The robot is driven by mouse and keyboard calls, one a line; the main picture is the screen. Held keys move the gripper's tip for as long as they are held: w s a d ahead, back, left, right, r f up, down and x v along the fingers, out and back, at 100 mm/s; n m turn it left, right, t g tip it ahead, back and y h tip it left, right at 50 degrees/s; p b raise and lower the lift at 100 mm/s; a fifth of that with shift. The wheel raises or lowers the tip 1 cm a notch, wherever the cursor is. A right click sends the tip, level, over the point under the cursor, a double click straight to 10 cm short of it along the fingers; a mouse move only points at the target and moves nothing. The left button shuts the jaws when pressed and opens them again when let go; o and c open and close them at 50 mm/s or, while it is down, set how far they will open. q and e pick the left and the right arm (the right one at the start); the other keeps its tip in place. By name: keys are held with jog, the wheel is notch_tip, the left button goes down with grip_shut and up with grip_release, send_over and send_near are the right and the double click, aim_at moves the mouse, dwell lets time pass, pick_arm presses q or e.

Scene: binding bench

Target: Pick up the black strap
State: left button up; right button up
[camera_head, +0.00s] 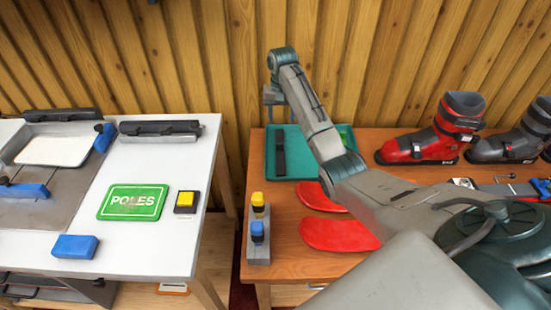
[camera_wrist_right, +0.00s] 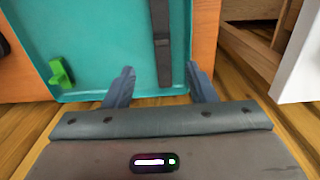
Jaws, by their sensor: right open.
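The black strap (camera_head: 280,155) lies along the left side of the teal tray (camera_head: 305,172) on the wooden table. In the right wrist view the strap (camera_wrist_right: 162,45) runs from the top edge down toward the tray's near rim (camera_wrist_right: 130,95). My right gripper (camera_wrist_right: 162,87) is open and empty there, its two fingers apart at the tray's edge, with the strap's end lined up between and beyond them. In the head view my right gripper (camera_head: 273,96) is at the back edge of the tray, partly hidden by its own arm. My left gripper is out of view.
A green piece (camera_wrist_right: 58,72) lies in the tray. Two red flat pieces (camera_head: 340,235), a holder with yellow and blue tops (camera_head: 258,250) and a red boot (camera_head: 430,145) share the table. A white table (camera_head: 150,235) stands left across a gap. The wood wall is close behind.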

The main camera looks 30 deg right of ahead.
jog(key=f, duration=0.1)
send_over(280, 144)
jog(key=f, duration=0.5)
jog(key=shift+w+d, duration=0.1)
jog(key=shift+d, duration=0.1)
jog(key=shift+f+p, duration=0.35)
jog(key=shift+f, duration=0.3)
notch_tip(280, 144, down, 4)
jog(key=shift+a+r+p, duration=0.15)
jog(key=shift+r+p, duration=0.05)
jog(key=shift+p, duration=0.1)
jog(key=shift+f, duration=0.4)
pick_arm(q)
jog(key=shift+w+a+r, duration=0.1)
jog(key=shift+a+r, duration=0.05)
pick_arm(e)
jog(key=shift+c, duration=0.4)
